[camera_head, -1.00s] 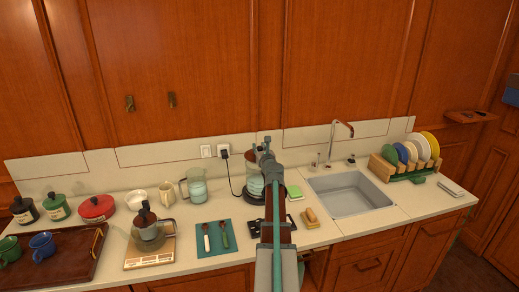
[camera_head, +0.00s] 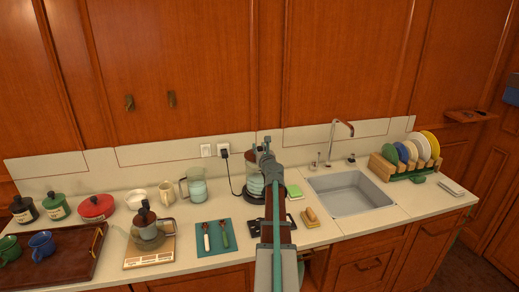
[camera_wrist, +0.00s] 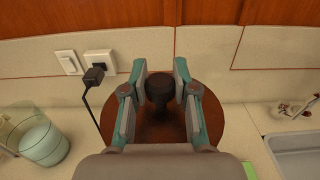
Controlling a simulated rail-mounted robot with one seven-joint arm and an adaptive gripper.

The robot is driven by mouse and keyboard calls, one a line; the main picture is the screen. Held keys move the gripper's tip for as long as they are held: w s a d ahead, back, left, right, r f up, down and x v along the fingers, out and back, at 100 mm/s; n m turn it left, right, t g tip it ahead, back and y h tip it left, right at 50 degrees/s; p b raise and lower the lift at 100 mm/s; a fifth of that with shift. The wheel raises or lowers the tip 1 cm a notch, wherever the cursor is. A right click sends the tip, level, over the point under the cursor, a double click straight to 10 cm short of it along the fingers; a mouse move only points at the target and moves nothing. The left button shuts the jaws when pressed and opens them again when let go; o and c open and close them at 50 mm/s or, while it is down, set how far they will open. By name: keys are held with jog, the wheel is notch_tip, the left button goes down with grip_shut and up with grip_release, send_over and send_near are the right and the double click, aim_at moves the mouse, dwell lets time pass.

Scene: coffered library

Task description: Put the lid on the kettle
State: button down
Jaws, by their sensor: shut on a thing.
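The kettle (camera_head: 255,186) is a clear glass vessel with pale blue liquid, standing at the back of the counter by the wall socket. My gripper (camera_wrist: 158,90) is shut on the dark knob of a round brown lid (camera_wrist: 207,118). In the head view my gripper (camera_head: 264,152) is over the kettle's top, and my arm covers the kettle's right side. The lid is at the kettle's mouth or just above it; I cannot tell whether it touches the rim. The lid hides the kettle in the wrist view.
A glass jug (camera_head: 194,188) stands left of the kettle. A glass teapot (camera_head: 148,232) stands on a scale in front left. A green sponge (camera_head: 294,192) and the sink (camera_head: 350,194) are to the right. A black cord (camera_wrist: 87,105) runs from the socket beside my gripper.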

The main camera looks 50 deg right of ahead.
jog(key=shift+f+b, duration=1.2)
jog(key=shift+f, duration=0.2)
jog(key=c, duration=0.8)
grip_release()
jog(key=v, duration=1.2)
